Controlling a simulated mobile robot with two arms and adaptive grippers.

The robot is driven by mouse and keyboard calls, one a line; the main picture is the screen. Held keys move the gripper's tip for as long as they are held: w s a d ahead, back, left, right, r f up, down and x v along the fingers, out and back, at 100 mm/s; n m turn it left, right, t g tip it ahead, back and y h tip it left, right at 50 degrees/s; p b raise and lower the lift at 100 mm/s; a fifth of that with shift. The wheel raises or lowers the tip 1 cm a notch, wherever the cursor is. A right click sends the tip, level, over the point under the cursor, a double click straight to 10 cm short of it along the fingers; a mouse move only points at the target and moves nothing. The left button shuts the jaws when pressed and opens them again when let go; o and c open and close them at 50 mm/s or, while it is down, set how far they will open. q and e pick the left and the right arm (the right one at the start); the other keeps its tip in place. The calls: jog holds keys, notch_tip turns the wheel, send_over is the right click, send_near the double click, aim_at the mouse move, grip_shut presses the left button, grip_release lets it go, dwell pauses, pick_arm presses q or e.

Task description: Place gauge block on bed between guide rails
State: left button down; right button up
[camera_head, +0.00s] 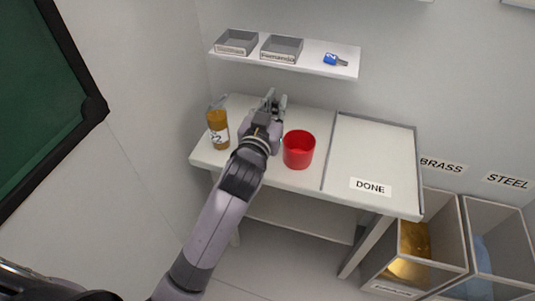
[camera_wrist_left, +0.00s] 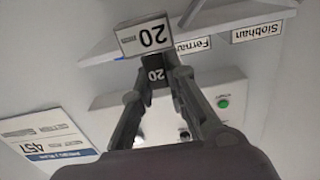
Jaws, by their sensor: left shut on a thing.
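My left gripper (camera_head: 273,98) is over the back of the white table in the head view. In the left wrist view the gripper (camera_wrist_left: 158,70) is shut on the gauge block (camera_wrist_left: 146,37), a pale block with a dark edge and an upside-down "20". A darker face with "20" shows just below it, between the fingers. In the head view the gripper and arm mostly hide the block. I cannot make out the bed or guide rails for certain. My right gripper is not in view.
A red cup (camera_head: 298,151) and an amber bottle (camera_head: 218,128) flank the arm. A bordered DONE area (camera_head: 375,145) is empty at right. A shelf (camera_head: 310,62) with labelled trays hangs above. The wrist view shows a panel with a green button (camera_wrist_left: 223,102). Bins (camera_head: 415,245) stand lower right.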

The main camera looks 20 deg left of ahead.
pick_arm(q)
notch_tip(320, 180, down, 18)
jog(key=b, duration=0.3)
jog(key=shift+s+f+b, duration=0.1)
jog(key=shift+b, duration=0.25)
jog(key=c, duration=1.9)
grip_release()
